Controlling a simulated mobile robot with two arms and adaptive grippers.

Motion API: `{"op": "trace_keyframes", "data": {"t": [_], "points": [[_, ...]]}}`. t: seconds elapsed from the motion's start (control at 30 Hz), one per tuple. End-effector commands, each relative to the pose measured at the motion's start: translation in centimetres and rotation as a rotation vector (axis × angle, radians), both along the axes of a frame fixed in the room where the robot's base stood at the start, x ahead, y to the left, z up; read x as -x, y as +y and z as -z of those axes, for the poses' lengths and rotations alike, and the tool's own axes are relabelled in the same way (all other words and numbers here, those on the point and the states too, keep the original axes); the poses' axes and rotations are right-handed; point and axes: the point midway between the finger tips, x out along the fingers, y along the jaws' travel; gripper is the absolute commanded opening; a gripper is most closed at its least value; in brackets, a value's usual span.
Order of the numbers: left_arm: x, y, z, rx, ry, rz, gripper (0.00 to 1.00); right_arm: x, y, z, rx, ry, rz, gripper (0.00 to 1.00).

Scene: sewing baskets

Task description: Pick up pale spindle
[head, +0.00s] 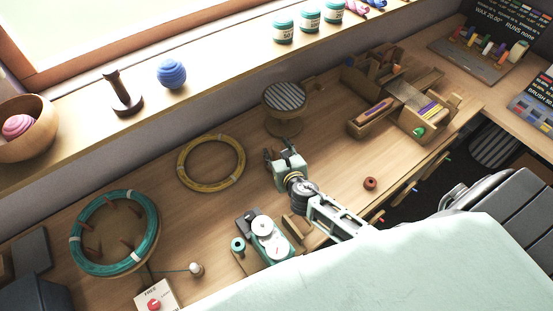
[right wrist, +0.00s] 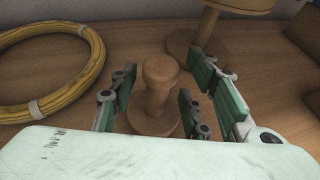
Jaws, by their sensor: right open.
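The pale spindle (right wrist: 156,98) stands upright on the wooden desk in the right wrist view, with a rounded top, narrow waist and wide foot. My right gripper (right wrist: 165,92) is open, with its green fingers on both sides of the spindle. I see no clear contact between fingers and spindle. In the head view my right gripper (head: 279,153) is low over the middle of the desk, and it mostly hides the spindle there. My left gripper is not in the head view.
A yellow coil (head: 183,181) lies left of the gripper. A round striped-top stand (head: 284,128) is just behind it. A green-and-white device (head: 266,236) sits in front. A dark red spool (head: 370,183) and wooden organizer boxes (head: 362,128) are to the right.

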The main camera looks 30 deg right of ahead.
Motion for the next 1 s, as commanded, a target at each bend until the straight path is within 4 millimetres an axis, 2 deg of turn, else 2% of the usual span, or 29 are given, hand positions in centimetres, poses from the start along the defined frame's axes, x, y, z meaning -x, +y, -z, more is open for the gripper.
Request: {"op": "trace_keyframes", "data": {"t": [0.1,0.23,0.5,0.7,1.0], "points": [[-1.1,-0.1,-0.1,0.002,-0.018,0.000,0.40,-0.1,0.0,0.0,0.000,0.000,0.000,0.43],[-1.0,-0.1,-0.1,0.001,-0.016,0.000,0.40,-0.1,0.0,0.0,0.000,0.000,0.000,0.42],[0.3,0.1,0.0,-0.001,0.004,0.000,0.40,-0.1,0.0,0.0,0.000,0.000,0.000,0.18],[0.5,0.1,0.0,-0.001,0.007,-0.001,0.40,-0.1,0.0,0.0,0.000,0.000,0.001,0.01],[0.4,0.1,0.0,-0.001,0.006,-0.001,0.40,-0.1,0.0,0.0,0.000,-0.001,0.000,0.00]]}}
